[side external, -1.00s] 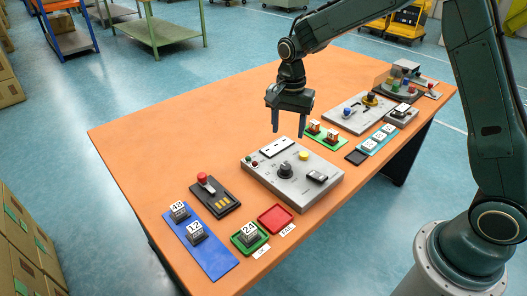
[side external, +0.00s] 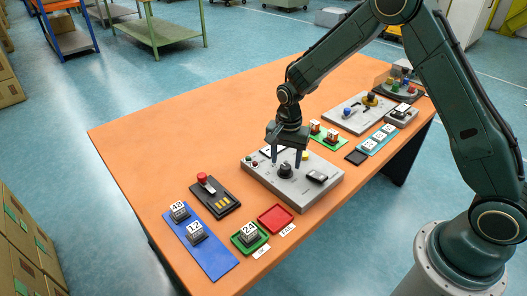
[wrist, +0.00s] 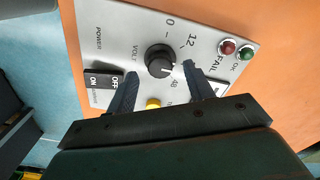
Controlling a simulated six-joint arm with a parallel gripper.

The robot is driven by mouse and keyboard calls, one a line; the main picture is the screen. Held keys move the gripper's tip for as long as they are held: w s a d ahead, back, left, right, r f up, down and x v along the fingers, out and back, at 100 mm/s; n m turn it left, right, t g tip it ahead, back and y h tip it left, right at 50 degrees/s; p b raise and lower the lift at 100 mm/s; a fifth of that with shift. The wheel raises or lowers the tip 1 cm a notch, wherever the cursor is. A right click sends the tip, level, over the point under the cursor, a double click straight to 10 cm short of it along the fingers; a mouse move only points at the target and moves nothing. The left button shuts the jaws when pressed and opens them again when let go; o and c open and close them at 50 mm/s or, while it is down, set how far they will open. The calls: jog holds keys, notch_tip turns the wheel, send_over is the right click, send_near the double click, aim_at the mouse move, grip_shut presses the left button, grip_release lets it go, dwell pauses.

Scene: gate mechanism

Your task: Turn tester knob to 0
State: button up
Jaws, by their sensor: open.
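The tester (side external: 315,192) is a grey box on the orange table. Its black knob (wrist: 159,61) stands on the top face, with the marks 0, 12 and 48 around it in the wrist view. The knob also shows in the side view (side external: 285,170). My gripper (side external: 289,163) is open and points down over the tester. In the wrist view its two fingers (wrist: 157,88) reach toward the knob, one on each side, and are not closed on it. Contact cannot be told.
The tester also carries a yellow button (wrist: 153,103), red and green FAIL/OK lamps (wrist: 236,49) and an ON/OFF switch (wrist: 103,82). A red tray (side external: 275,218), a green tray (side external: 249,238) with a block and a red-lever device (side external: 213,193) stand close by. The table's left rear is clear.

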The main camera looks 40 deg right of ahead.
aim_at(285, 170)
jog(key=shift+f, duration=1.5)
jog(key=c, duration=0.7)
